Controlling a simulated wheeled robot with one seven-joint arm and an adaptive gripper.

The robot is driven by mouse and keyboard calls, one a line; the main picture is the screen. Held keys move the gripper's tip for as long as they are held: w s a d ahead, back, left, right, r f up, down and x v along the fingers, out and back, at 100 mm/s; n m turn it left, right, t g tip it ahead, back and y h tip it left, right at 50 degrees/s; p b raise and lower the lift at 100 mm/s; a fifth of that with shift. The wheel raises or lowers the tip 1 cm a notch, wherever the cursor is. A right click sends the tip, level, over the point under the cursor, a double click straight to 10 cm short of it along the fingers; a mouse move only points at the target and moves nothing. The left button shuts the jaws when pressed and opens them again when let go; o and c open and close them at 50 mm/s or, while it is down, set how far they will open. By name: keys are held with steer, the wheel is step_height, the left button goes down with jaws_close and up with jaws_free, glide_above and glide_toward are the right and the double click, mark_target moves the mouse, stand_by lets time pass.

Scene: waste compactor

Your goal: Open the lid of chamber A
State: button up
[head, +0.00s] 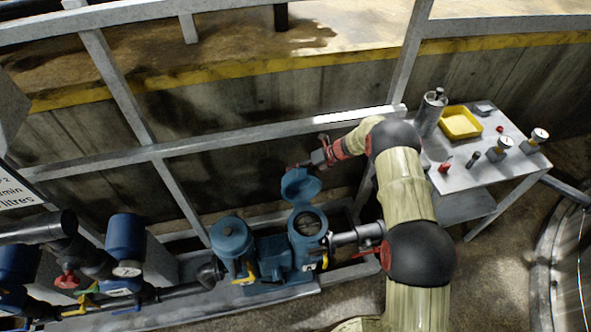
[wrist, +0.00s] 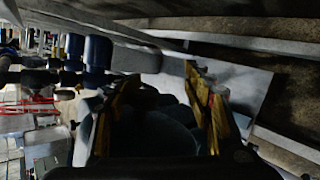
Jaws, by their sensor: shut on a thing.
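A blue twin-chamber unit stands low in front of the railing in the head view. Its right chamber (head: 308,227) has its round blue lid (head: 300,188) raised, and the dark opening shows. The left chamber (head: 232,238) has its lid down. No letter can be read on either chamber. My gripper (head: 296,167) is at the top edge of the raised lid. In the wrist view the yellow-edged fingers of my gripper (wrist: 160,100) stand either side of the dark blue lid (wrist: 168,130), shut on it. The exact contact is too dark to see.
Grey railings (head: 150,152) run behind the unit. A side table (head: 485,165) at the right holds a yellow tray (head: 460,123), a metal canister (head: 430,112) and gauges. Pipes with blue housings (head: 125,236) are at the left. A pipe with a red handle (head: 368,251) joins the right chamber.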

steer(key=v, duration=1.2)
steer(key=shift+w, duration=0.3)
